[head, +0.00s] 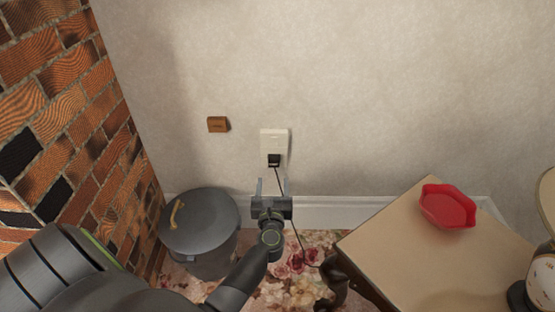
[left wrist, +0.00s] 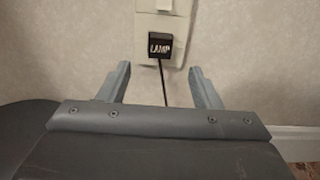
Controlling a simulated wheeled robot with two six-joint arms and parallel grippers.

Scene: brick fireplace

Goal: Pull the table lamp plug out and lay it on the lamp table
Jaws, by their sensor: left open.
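The lamp plug (head: 274,160) is black and sits in a cream wall outlet (head: 273,140). Its label reads LAMP in the left wrist view (left wrist: 160,45). A thin dark cord (head: 293,222) hangs from it toward the floor by the table. My left gripper (head: 271,182) is open and empty, just below and in front of the plug, with its fingers pointing at the wall. In the left wrist view the plug appears between and beyond the fingertips, apart from them. The lamp table (head: 400,255) has a tan top and stands at the right. My right gripper is out of view.
A lidded grey bin (head: 200,222) stands left of my gripper. A small brown block (head: 218,124) is on the wall. The table's left-front part is bare.

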